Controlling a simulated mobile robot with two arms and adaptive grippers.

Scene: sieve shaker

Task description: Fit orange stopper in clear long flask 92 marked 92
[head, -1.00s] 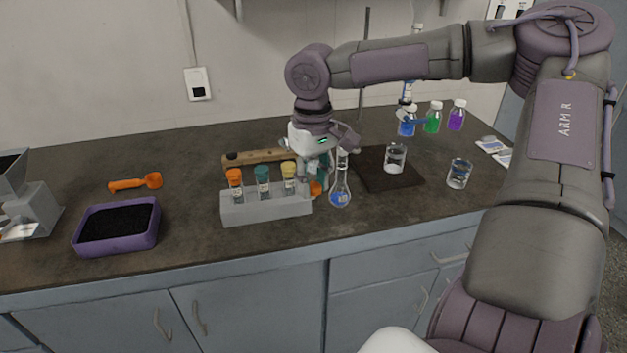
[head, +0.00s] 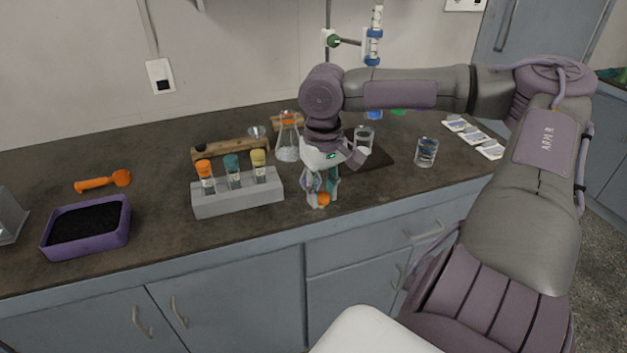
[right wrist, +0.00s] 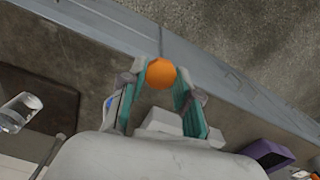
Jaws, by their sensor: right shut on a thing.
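My right gripper (head: 321,198) points down above the front of the counter, right of the tube rack. It is shut on the orange stopper (head: 324,199), which also shows between the fingertips in the right wrist view (right wrist: 161,73). The clear long flask (head: 311,181) is mostly hidden behind the gripper in the head view; only part of its round body shows beside a finger. Its mark cannot be read. The stopper appears apart from the flask's mouth, which is hidden. My left gripper is not in view.
A grey rack (head: 238,204) with orange, teal and yellow capped tubes stands left of the gripper. A conical flask (head: 288,143) is behind. Beakers (head: 427,152) stand to the right. A purple tray (head: 88,250) of black grains and an orange scoop (head: 103,182) lie left.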

